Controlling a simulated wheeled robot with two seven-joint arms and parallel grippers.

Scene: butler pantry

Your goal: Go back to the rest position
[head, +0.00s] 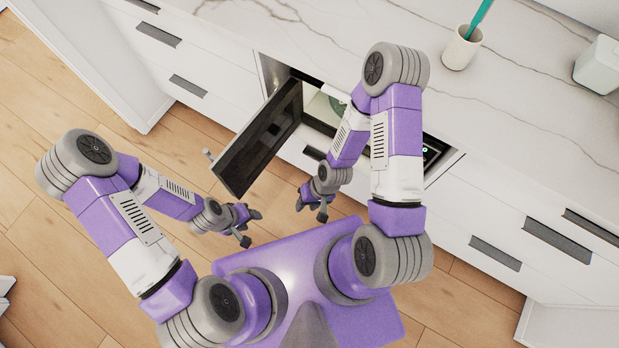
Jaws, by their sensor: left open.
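My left gripper (251,228) is in the lower middle of the head view, above the wood floor and in front of my base. Its two fingers are spread and nothing shows between them. My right gripper (311,209) is a little to the right of it, near the open appliance. Its fingers look apart, with nothing seen between them. Both arms are bent, with the elbows out to the sides. No held object shows in either gripper.
A built-in oven or microwave has its dark door (262,137) swung open, close to both grippers. A pale green item (326,107) shows inside, partly hidden by my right arm. White drawers and a marble counter (530,110) run behind. A cup (461,48) stands on the counter.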

